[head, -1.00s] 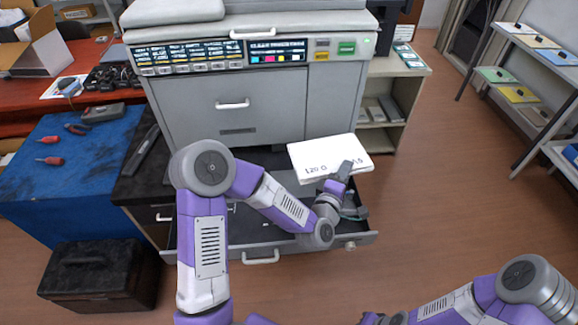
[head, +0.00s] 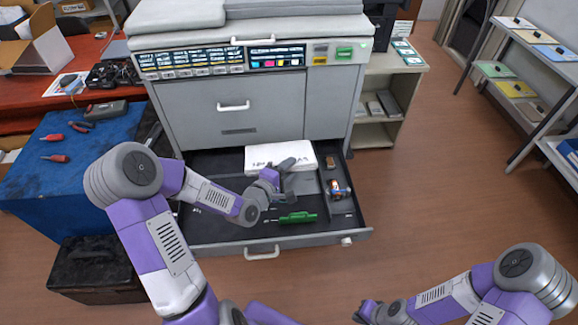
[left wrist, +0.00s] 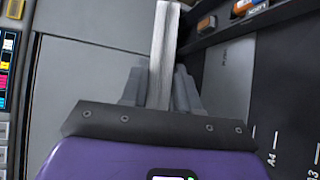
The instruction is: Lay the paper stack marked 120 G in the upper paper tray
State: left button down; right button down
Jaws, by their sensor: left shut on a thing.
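The white paper stack (head: 265,157) is over the back of the open paper tray (head: 215,228) in the head view. Its lettering is partly hidden by my left gripper (head: 290,168). My left gripper is shut on the stack's near edge. In the left wrist view the stack (left wrist: 164,50) stands edge-on between the two fingers (left wrist: 157,90). I cannot tell whether the stack touches the tray floor. My right gripper (head: 366,311) is low at the bottom of the head view, away from the tray, too small to read.
A green-handled tool (head: 297,217) lies in the tray's front part. Small items (head: 338,189) lie in its right strip. The printer body (head: 235,115) rises behind the tray. A blue-topped table (head: 75,150) with tools is at left. The floor at right is clear.

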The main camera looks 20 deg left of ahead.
pick_arm(q)
jog(key=shift+w+a+f+n+g+b, duration=0.1)
jog(key=shift+w+f+n+g+b, duration=0.2)
jog(key=shift+f, duration=1.05)
jog(key=shift+w+a+f+n+g+b, duration=0.15)
jog(key=shift+f+g+b, duration=0.25)
jog(key=shift+f, duration=0.9)
jog(key=shift+w+a+f+n+g+b, duration=0.1)
jog(key=shift+w+f+n+g+b, duration=0.2)
jog(key=shift+f, duration=1.05)
jog(key=shift+s, duration=0.1)
jog(key=c, duration=0.8)
grip_release()
jog(key=shift+o, duration=0.2)
jog(key=shift+s+f, duration=0.1)
jog(key=shift+f, duration=0.05)
jog(key=shift+s, duration=0.1)
